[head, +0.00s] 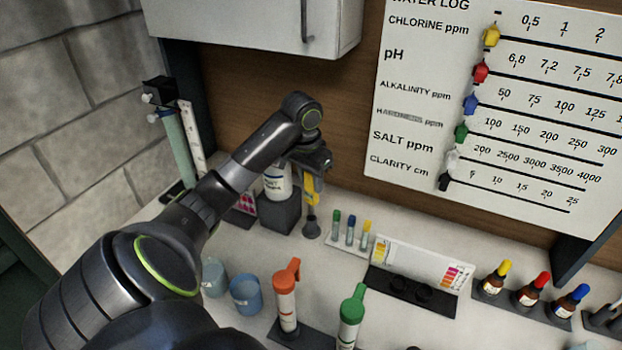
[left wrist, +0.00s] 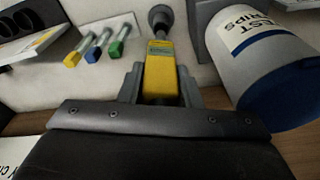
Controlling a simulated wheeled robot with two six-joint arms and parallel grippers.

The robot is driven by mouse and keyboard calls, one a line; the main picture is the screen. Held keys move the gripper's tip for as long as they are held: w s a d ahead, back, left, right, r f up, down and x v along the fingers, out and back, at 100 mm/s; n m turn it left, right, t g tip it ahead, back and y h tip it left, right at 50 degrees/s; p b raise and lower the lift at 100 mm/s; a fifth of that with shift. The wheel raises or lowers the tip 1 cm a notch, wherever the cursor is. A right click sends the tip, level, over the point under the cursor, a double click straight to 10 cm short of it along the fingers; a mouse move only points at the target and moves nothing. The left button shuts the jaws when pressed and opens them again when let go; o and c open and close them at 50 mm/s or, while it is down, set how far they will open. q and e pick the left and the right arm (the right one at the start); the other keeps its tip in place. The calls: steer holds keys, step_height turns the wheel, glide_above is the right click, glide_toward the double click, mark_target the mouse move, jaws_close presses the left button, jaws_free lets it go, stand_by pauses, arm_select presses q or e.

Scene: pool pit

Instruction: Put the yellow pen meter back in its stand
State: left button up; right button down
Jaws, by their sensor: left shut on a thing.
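The yellow pen meter (head: 311,190) hangs upright below my left gripper (head: 315,170), which is shut on it. In the left wrist view the yellow pen meter (left wrist: 159,75) sits between the two fingers of the left gripper (left wrist: 160,82). Its thin grey lower end points at a small dark round stand (head: 311,229) on the counter, which also shows in the left wrist view (left wrist: 160,17). The tip and the stand line up and look close or touching; I cannot tell whether the tip is inside. My right gripper is not in view.
A white tub with a blue lid (left wrist: 265,60) stands close beside the gripper on a dark block (head: 281,214). Several capped vials (head: 350,235) stand to the right. Blue cups (head: 245,292) and an orange-capped bottle (head: 287,300) are nearer. A wall chart (head: 500,100) hangs behind.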

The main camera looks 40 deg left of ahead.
mark_target(311, 194)
arm_select(q)
steer(key=shift+f, duration=0.2)
steer(key=shift+f, duration=0.9)
steer(key=shift+f+b, duration=0.45)
steer(key=shift+f, duration=0.85)
steer(key=o, duration=1.1)
